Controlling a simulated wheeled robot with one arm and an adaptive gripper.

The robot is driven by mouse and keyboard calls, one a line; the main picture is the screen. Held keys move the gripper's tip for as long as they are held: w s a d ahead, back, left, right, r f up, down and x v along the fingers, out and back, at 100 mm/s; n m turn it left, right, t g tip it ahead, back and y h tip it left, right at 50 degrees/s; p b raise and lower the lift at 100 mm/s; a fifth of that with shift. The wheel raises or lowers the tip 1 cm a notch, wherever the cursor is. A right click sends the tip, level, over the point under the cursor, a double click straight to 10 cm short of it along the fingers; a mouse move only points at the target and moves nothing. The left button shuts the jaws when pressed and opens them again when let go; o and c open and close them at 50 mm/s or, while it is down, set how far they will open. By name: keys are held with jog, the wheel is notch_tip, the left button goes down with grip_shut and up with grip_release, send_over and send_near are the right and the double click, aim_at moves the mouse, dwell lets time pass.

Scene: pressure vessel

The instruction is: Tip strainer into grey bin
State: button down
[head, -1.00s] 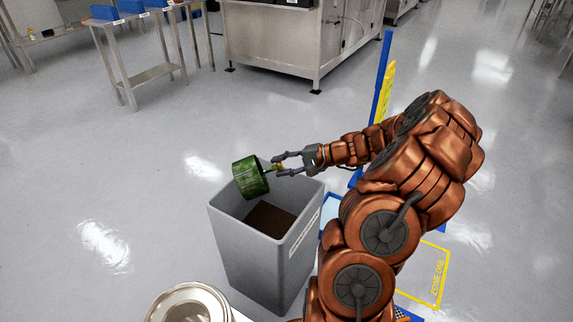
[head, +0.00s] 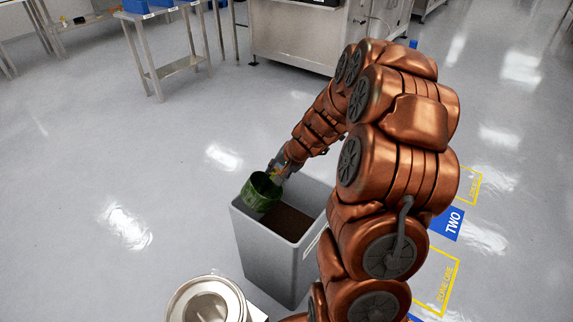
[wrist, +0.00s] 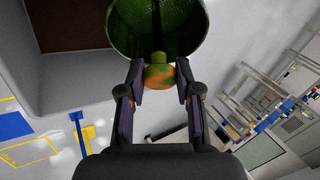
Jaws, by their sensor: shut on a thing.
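The green strainer (head: 262,192) is a cup-shaped basket held over the left inner side of the grey bin (head: 268,256). In the wrist view the strainer (wrist: 160,28) shows its open, dotted inside, and no contents are visible in the part I see. My gripper (head: 279,168) is shut on its orange-green knob (wrist: 159,72), with one finger on each side. The knob also joins the basket in the wrist view. Brown material (head: 292,222) lies inside the bin, below the strainer.
A round metal vessel opening (head: 207,300) stands at the front, left of the bin. A steel table (head: 178,66) with blue boxes and a large steel cabinet (head: 300,38) are at the back. Floor left of the bin is clear.

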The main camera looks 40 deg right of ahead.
jog(key=a+p, duration=0.1)
jog(key=w+a+r+h+p, duration=0.1)
jog(key=p, duration=0.1)
jog(key=shift+r, duration=0.3)
jog(key=w+a+h+p, duration=0.1)
jog(key=p, duration=0.3)
jog(key=a+r+g+h+p, duration=0.1)
jog(key=a+p, duration=0.1)
jog(key=p, duration=0.3)
jog(key=w+a+n+g+h+p, duration=0.1)
jog(key=a+p, duration=0.1)
jog(key=p, duration=0.3)
jog(key=shift+w+a+r, duration=0.15)
jog(key=shift+w+r, duration=0.15)
jog(key=p, duration=0.2)
jog(key=h+p, duration=0.1)
jog(key=p, duration=0.1)
jog(key=shift+w+a+r+g, duration=0.15)
jog(key=shift+w+a+g, duration=0.1)
jog(key=shift+w+g, duration=0.1)
jog(key=shift+a+f+h+p, duration=0.2)
jog(key=shift+a+h+p, duration=0.15)
jog(key=shift+p, duration=0.6)
jog(key=shift+a+f, duration=0.1)
